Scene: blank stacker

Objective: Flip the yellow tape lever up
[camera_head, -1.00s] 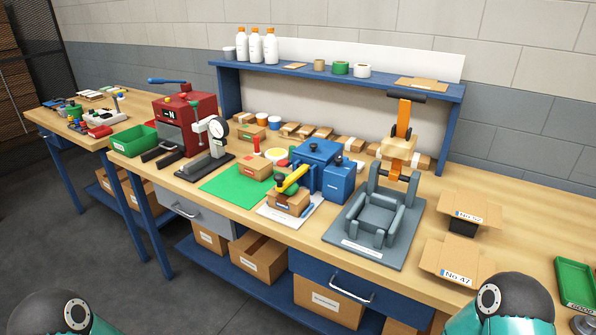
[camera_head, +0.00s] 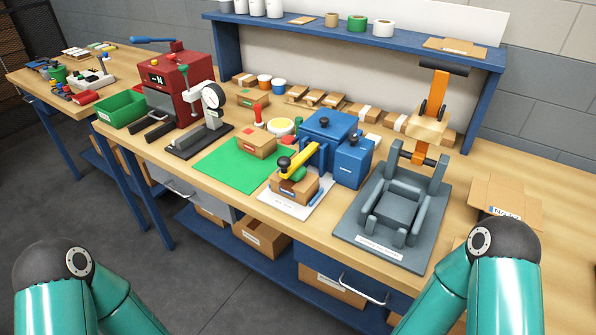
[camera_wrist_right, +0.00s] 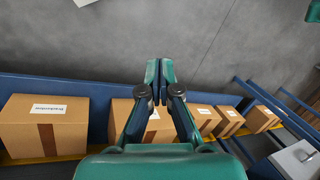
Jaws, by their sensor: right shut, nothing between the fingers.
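The yellow tape lever (camera_head: 298,161) belongs to the blue tape machine (camera_head: 325,137) in the middle of the workbench. It slants down toward the front left, ending in a dark knob above a small cardboard box (camera_head: 295,189). A green part shows beside the lever near the box. In the right wrist view my right gripper (camera_wrist_right: 160,68) is shut with nothing in it; shelf boxes show beyond it. Neither gripper shows in the head view, only my teal arm links at the bottom corners. The left gripper is out of view.
A grey press fixture with an orange upright (camera_head: 400,200) stands right of the tape machine. A green mat (camera_head: 232,165), a dial gauge stand (camera_head: 212,105) and a red machine (camera_head: 180,85) are to the left. A blue shelf (camera_head: 340,37) runs behind.

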